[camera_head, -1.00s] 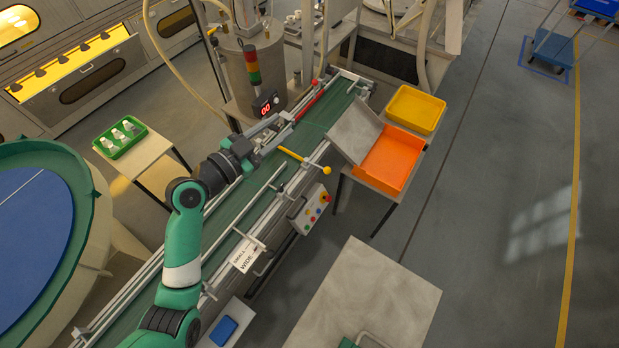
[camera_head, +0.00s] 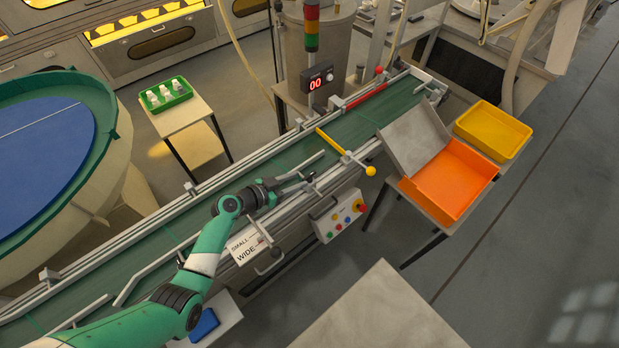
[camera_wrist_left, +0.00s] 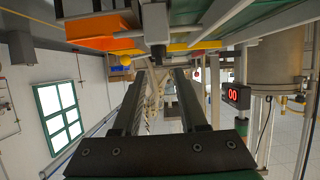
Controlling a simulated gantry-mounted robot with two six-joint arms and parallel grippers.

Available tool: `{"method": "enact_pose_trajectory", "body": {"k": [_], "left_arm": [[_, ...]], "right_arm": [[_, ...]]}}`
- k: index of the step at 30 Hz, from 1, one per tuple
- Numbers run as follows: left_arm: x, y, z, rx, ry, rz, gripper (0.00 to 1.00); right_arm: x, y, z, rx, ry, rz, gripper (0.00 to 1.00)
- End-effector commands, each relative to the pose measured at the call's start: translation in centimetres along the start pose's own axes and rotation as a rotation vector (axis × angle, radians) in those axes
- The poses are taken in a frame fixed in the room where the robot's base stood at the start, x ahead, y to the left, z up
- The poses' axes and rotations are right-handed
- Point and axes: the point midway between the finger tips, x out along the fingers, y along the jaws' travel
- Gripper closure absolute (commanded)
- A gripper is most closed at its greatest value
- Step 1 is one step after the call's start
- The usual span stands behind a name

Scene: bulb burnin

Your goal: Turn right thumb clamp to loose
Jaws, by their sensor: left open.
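The right thumb clamp looks like a small dark knob (camera_head: 310,177) on the near side rail of the green conveyor. My left gripper (camera_head: 298,183) is open, its fingers pointing along the rail at this knob. In the left wrist view the two dark fingers of the gripper (camera_wrist_left: 160,74) are apart with nothing visible held between them. A dark clamp-like block (camera_wrist_left: 158,51) shows just beyond and above the fingertips there; I cannot tell whether they touch it. Another dark clamp (camera_head: 263,240) is by the SMALL/WIDE sign (camera_head: 247,247). My right gripper is not in view.
A yellow bar with a ball end (camera_head: 370,171) crosses the conveyor (camera_head: 200,230). A button box (camera_head: 338,217) hangs on its near side. An orange tray (camera_head: 447,181) and a yellow tray (camera_head: 493,130) stand at the right. A red 00 display (camera_head: 316,83) is behind.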

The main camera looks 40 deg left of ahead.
Motion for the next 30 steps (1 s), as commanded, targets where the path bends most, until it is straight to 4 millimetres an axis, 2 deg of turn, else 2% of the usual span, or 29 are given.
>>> {"method": "enact_pose_trajectory", "body": {"k": [1,3,7,11,18,19,26,30], "left_arm": [[1.5,0.1,0.4,0.001,0.001,0.003,0.58],[3.0,0.1,0.4,0.001,0.001,0.003,0.58],[5.0,0.1,0.3,0.000,0.001,0.002,0.58],[5.9,0.0,0.1,0.001,0.001,0.000,0.58],[6.0,0.0,0.0,0.001,0.000,0.000,0.58],[6.0,0.0,0.0,0.001,0.000,0.000,0.60],[6.0,0.0,0.0,0.001,0.000,0.000,1.00],[6.0,0.0,0.0,0.000,0.000,0.000,1.00]], "right_arm": [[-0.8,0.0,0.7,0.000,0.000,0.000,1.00],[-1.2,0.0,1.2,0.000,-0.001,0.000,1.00],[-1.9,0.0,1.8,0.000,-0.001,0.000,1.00],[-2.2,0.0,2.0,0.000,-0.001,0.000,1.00],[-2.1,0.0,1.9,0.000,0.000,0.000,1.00],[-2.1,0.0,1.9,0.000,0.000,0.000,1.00],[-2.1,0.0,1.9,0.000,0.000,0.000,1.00],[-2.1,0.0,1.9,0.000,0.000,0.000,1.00]]}}
